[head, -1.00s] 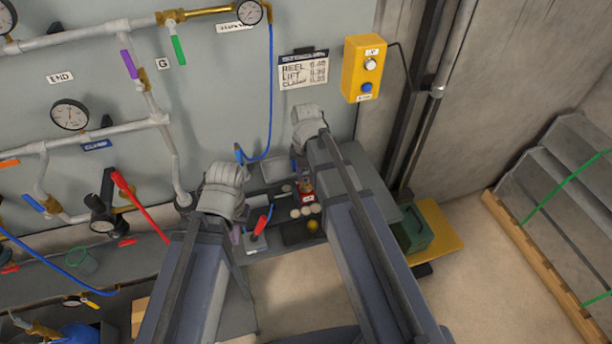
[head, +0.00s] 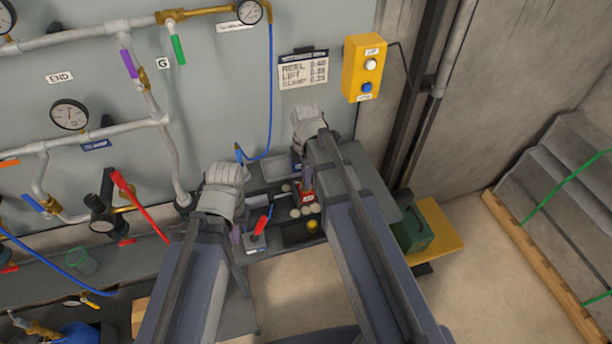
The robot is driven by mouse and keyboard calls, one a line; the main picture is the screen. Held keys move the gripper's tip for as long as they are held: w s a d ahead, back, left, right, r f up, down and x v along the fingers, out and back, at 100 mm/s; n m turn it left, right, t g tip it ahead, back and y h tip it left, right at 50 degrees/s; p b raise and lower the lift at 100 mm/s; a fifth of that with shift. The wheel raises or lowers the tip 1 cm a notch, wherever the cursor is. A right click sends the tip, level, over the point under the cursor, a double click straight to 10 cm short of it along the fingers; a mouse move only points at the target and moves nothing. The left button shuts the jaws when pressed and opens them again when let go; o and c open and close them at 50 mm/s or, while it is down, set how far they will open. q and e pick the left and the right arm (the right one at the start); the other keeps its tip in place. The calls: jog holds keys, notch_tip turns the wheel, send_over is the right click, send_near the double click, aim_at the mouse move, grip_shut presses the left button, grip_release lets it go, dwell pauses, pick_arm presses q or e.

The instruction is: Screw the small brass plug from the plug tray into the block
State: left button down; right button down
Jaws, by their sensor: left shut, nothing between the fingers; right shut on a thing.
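The red block (head: 305,198) stands on the grey bench, with a white label on its front. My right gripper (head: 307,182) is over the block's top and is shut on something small. Its fingers and wrist hide what that is, and whether it touches the block. A dark tray (head: 294,240), which looks like the plug tray, lies in front of the block with a round brass-yellow piece (head: 312,226) in it. I cannot tell whether this piece is the small plug. My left gripper (head: 236,238) is shut and empty over the bench's left part.
Several pale discs (head: 300,211) lie between block and tray. A red-handled tool (head: 262,222) lies near my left gripper. A blue hose (head: 268,120) hangs behind the bench. A green box (head: 412,230) stands to the right on a yellow board (head: 445,235).

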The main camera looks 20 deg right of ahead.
jog(key=c, duration=0.6)
grip_release()
jog(key=shift+r, duration=0.1)
jog(key=n, duration=0.5)
jog(key=shift+n, duration=0.4)
jog(key=n, duration=0.5)
jog(key=shift+n, duration=0.4)
grip_shut()
